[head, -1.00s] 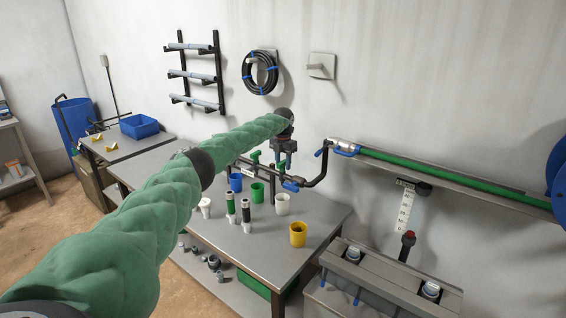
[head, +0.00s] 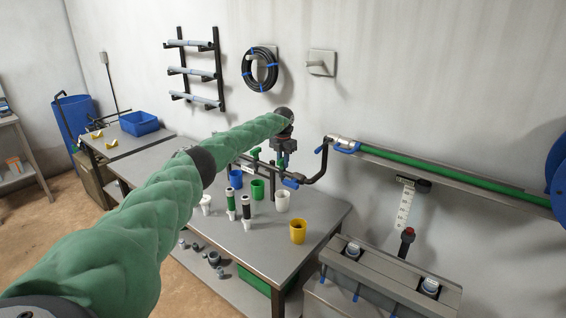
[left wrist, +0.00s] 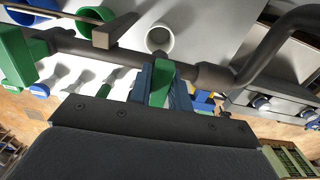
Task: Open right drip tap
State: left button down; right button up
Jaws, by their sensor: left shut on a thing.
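The drip manifold is a dark pipe (head: 320,177) running along the wall side of the bench; it also crosses the left wrist view (left wrist: 118,52). My left gripper (head: 281,163) is at the pipe, left of its bend. In the left wrist view, the fingers of my left gripper (left wrist: 161,88) are shut on a green tap handle (left wrist: 161,80), with one finger on each side. Another green tap handle (left wrist: 16,57) stands farther left on the pipe. The gripped tap's body is mostly hidden. My right gripper is not in view.
Below the pipe, the bench holds a white cup (head: 282,200), a green cup (head: 257,189), a blue cup (head: 236,179) and a yellow cup (head: 298,231). A grey trough (head: 390,275) stands at the right. The wall above the pipe is clear near the gripper.

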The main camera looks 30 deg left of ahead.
pick_arm(q)
jog(key=shift+n, duration=0.4)
jog(key=shift+n+b, duration=0.55)
jog(key=shift+n, duration=0.15)
jog(key=n+b, duration=0.1)
jog(key=n, duration=0.2)
jog(key=shift+a+n, duration=0.15)
jog(key=shift+n, duration=0.15)
jog(key=n, duration=0.3)
jog(key=shift+n+b, duration=0.3)
jog(key=shift+n, duration=0.1)
jog(key=n, duration=0.2)
jog(key=shift+s+a+n, duration=0.1)
jog(key=shift+n, duration=0.2)
jog(key=n, duration=0.2)
jog(key=shift+r+n, duration=0.1)
jog(key=shift+n, duration=0.9)
jog(key=shift+s+n, duration=0.1)
jog(key=shift+n, duration=0.9)
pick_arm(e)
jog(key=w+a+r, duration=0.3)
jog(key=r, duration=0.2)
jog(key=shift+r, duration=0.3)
pick_arm(q)
jog(key=c, duration=1.3)
grip_release()
jog(key=shift+c, duration=0.2)
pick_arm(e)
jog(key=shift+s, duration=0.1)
